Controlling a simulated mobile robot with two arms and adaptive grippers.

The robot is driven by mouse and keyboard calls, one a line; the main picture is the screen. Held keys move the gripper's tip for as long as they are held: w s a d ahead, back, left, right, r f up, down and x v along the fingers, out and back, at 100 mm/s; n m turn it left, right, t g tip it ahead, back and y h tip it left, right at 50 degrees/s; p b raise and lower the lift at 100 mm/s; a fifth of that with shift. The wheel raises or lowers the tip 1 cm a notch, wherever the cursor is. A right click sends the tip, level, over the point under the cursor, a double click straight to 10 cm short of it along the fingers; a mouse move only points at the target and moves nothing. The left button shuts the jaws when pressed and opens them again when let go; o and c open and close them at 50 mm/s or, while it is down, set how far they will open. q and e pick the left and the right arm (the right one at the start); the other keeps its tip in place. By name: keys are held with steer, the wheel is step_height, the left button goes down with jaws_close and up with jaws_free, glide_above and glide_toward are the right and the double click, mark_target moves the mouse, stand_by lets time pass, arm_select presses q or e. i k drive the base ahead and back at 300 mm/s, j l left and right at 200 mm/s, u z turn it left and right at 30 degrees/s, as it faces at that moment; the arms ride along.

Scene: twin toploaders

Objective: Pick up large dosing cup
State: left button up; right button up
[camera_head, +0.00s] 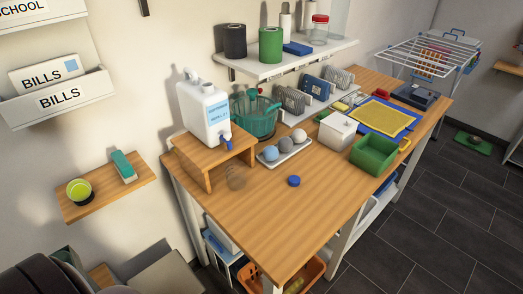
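I cannot tell for sure which thing is the large dosing cup. A small round blue piece (294,181), like a cap or shallow cup, lies alone on the wooden table (300,215) near its front middle. A blurred brown round shape (236,178) is on the table by the wooden riser (206,150). A white softener jug (204,108) with a blue spout stands on the riser. A yellow-green round thing (79,188) sits in a dark holder on the small wall shelf (108,192). Neither gripper shows in this view.
A tray (270,160) with several balls, a teal basket (254,128), a white box (335,131) and a green bin (373,156) stand farther back on the table. An upper shelf (285,64) overhangs the rear. The table's front part is mostly clear.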

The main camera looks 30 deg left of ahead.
mark_target(235, 171)
steer(key=u, duration=1.3)
